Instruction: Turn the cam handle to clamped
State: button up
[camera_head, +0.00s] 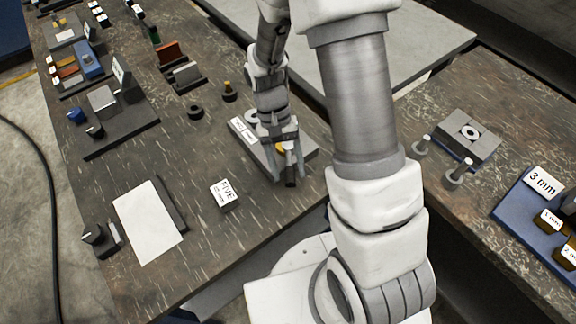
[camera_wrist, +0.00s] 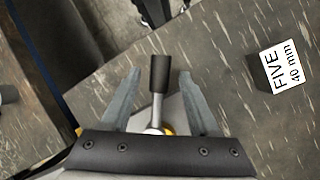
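The cam handle is a metal rod with a black grip (camera_wrist: 160,72); in the wrist view it points up the picture between the fingers. Its black end (camera_head: 291,179) also shows in the head view, at the front of a grey block (camera_head: 306,148) with a white label. A bit of yellow shows at the handle's base. My gripper (camera_wrist: 159,84) is open, one finger on each side of the handle with a gap on both sides. In the head view my gripper (camera_head: 288,176) is over the block's front.
A white block marked FIVE 40 mm (camera_head: 224,194) stands to the left on the table. A white sheet or plate (camera_head: 148,221) lies further left. A black ring (camera_head: 195,112) and a small brass-topped part (camera_head: 229,92) stand behind.

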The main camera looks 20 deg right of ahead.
jog(key=p+v, duration=0.2)
jog(key=v, duration=1.5)
jog(key=shift+r, duration=0.15)
jog(key=shift+w, duration=0.15)
jog(key=s+d+r+n+t+y, duration=0.1)
jog(key=s+d+r+n+t, duration=0.2)
jog(key=s+r+t, duration=0.7)
jog(key=shift+s+d+r, duration=0.5)
jog(key=shift+s+r, duration=0.95)
jog(key=shift+s, duration=1)
